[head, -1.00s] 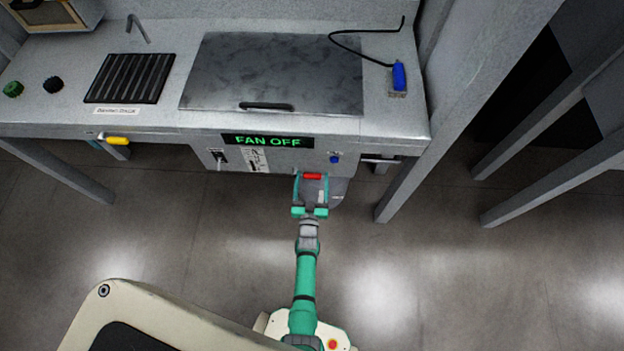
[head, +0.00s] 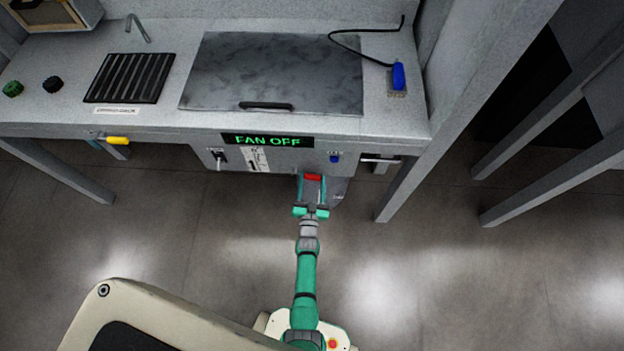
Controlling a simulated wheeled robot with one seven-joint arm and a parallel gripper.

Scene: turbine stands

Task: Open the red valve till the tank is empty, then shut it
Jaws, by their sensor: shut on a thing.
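The red valve (head: 313,177) shows as a short red handle just below the front panel of the bench, under the right end of the sign. My gripper (head: 312,184) is at the red handle and shut on it, reaching in from the front. The fingertips and the valve's body are mostly hidden by the gripper and the bench. A grey shape (head: 338,192) shows partly under the bench, just right of my gripper; I cannot tell whether it is the tank. No liquid level is visible.
The grey bench (head: 398,125) has a green "FAN OFF" sign (head: 267,141), a blue knob (head: 335,158) and a yellow handle (head: 118,140) at its front. A lidded panel (head: 270,75) lies on top. Bench legs (head: 400,190) stand right; floor in front is clear.

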